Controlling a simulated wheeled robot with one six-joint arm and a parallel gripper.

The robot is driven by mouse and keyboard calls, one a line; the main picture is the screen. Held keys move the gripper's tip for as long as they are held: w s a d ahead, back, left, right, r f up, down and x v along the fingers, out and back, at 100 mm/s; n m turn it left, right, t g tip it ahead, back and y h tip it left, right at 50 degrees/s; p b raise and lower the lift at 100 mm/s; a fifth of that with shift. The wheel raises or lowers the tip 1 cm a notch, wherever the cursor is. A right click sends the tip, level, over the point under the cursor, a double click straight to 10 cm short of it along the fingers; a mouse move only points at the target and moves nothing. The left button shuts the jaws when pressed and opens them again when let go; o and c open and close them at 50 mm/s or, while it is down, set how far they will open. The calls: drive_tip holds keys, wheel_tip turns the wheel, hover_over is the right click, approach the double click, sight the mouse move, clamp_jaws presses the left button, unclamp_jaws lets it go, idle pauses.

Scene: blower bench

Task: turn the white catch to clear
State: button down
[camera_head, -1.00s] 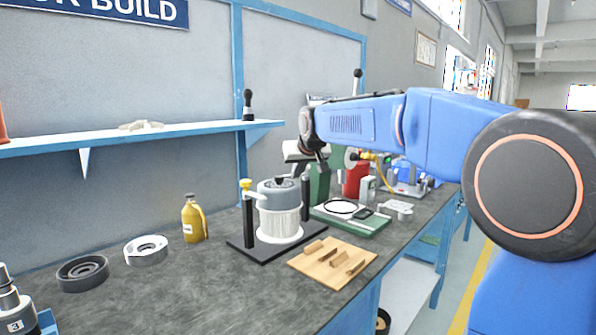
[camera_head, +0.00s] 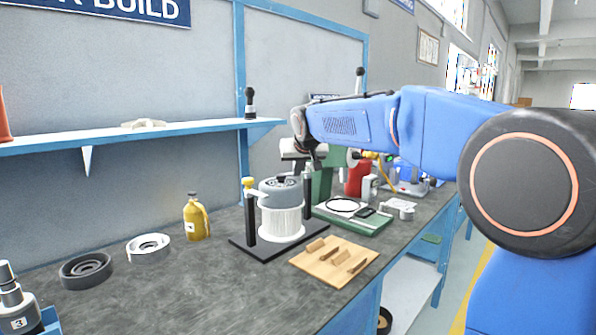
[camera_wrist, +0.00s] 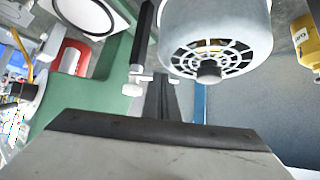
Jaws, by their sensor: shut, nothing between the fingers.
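The white catch (camera_wrist: 133,89) shows in the wrist view as a small white bar and knob at the end of a black post (camera_wrist: 143,40). It lies beside the blower's grey cap (camera_wrist: 215,30), which has a slotted vent and a dark hub. My gripper (camera_wrist: 160,80) is shut and empty, its dark fingertips close to the catch's bar; I cannot tell whether they touch. In the head view my gripper (camera_head: 314,164) is above the right post (camera_head: 307,190), and I cannot make out the catch there. The blower (camera_head: 282,210) stands upright on a black base (camera_head: 250,245).
A yellow knob (camera_head: 248,182) tops the left post. A wooden board (camera_head: 318,267) with several pieces lies in front, and a green tray (camera_head: 350,222) to the right. A yellow bottle (camera_head: 194,220) and two rings stand left. A shelf (camera_head: 200,130) runs along the wall.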

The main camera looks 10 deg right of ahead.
drive_tip(key=shift+w+a+m+h, duration=0.3)
drive_tip(key=shift+m+h, duration=0.3)
drive_tip(key=shift+m, duration=0.1)
drive_tip(key=shift+w+a+m+h, duration=0.2)
drive_tip(key=shift+m+h, duration=0.1)
drive_tip(key=shift+m, duration=0.1)
drive_tip(key=m+h, duration=0.1)
drive_tip(key=w+m+h, duration=0.1)
drive_tip(key=shift+w+a+m+g, duration=0.2)
drive_tip(key=shift+a+m+g, duration=0.1)
drive_tip(key=shift+m+g, duration=0.1)
drive_tip(key=w+m+g+h, duration=0.1)
drive_tip(key=m, duration=0.1)
drive_tip(key=w+m+g+h, duration=0.1)
drive_tip(key=w+m+h, duration=0.1)
drive_tip(key=shift+m, duration=0.3)
drive_tip(key=shift+d, duration=0.15)
idle(0.4)
drive_tip(key=shift+s+d, duration=0.45)
drive_tip(key=shift+s, duration=0.05)
drive_tip(key=shift+r, duration=0.1)
